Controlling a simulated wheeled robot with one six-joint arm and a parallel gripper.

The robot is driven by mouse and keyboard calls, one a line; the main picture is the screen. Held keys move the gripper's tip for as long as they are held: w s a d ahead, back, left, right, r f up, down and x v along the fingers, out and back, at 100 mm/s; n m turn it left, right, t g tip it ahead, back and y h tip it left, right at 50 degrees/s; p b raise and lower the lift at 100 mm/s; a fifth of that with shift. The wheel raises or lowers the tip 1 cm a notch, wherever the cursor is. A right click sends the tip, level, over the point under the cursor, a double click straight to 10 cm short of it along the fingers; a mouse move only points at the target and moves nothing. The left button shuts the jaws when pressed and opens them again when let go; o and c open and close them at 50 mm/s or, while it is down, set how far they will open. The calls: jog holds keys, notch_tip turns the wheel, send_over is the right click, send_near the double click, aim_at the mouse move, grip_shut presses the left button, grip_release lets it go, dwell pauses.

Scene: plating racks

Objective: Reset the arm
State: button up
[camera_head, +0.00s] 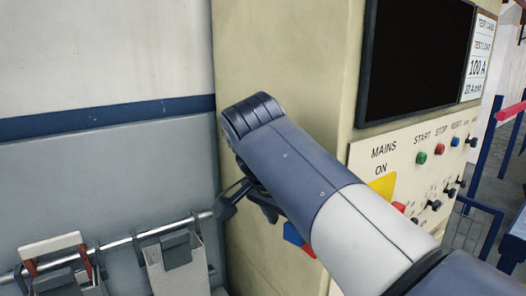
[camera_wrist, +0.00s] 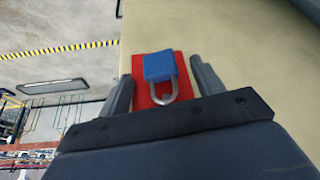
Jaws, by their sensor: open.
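My gripper (camera_head: 245,205) hangs beside the cream cabinet in the head view, partly hidden behind my arm. In the wrist view my gripper (camera_wrist: 160,75) is open, with its two dark fingers apart. Between them, in line of sight, a blue padlock (camera_wrist: 159,66) with a grey shackle shows against a red plate (camera_wrist: 139,92) on the cream surface. I see no finger closed on the padlock. In the head view a blue and red patch (camera_head: 293,235) shows just below my arm, partly covered by it.
The cream cabinet (camera_head: 285,60) carries a dark screen (camera_head: 415,60) and a button panel (camera_head: 430,160), close behind my arm. A metal rail (camera_head: 120,242) with hanging clamps (camera_head: 175,250) is at lower left. A blue barrier (camera_head: 480,215) stands at right.

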jog(key=shift+x, duration=0.85)
jog(key=shift+s+a+r+p, duration=0.25)
jog(key=shift+a+r+p, duration=0.1)
jog(key=shift+a+r, duration=0.1)
